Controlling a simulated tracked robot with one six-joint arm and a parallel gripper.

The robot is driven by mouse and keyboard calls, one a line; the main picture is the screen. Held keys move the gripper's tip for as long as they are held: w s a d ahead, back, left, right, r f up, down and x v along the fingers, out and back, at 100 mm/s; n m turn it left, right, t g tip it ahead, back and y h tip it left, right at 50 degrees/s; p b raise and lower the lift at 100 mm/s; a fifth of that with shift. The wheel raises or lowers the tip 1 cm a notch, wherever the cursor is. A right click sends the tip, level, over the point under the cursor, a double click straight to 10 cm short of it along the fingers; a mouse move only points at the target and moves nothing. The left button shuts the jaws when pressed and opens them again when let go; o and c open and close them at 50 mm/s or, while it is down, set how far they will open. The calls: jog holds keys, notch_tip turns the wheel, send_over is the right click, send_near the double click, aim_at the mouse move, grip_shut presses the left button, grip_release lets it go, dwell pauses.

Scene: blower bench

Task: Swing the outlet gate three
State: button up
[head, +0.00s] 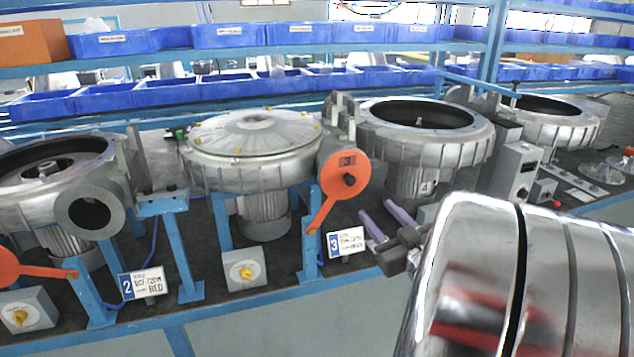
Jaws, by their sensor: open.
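The orange outlet gate three (344,178) is a round disc with a "3" mark, a dark knob and a handle arm slanting down to the left. It sits at the right side of the covered silver blower (252,150), over its outlet. A blue and white plate (346,243) marked 3 stands below it. My gripper (382,222) has two purple fingers, spread apart and empty. It is right of the gate's handle and below the disc, apart from both. My silver arm fills the lower right and hides part of the bench.
Blower two (62,190) with its open round outlet stands at left, and another orange gate (30,270) is at the left edge. Two more open blowers (425,135) stand at right. A grey box with a yellow knob (244,270) sits below blower three. Blue posts (312,235) support it.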

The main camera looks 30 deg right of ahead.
aim_at(352, 182)
jog(key=shift+w, duration=0.1)
jog(key=x, duration=1.3)
jog(key=shift+w+d, duration=0.1)
jog(key=shift+w, duration=0.25)
jog(key=shift+c, duration=0.4)
grip_shut()
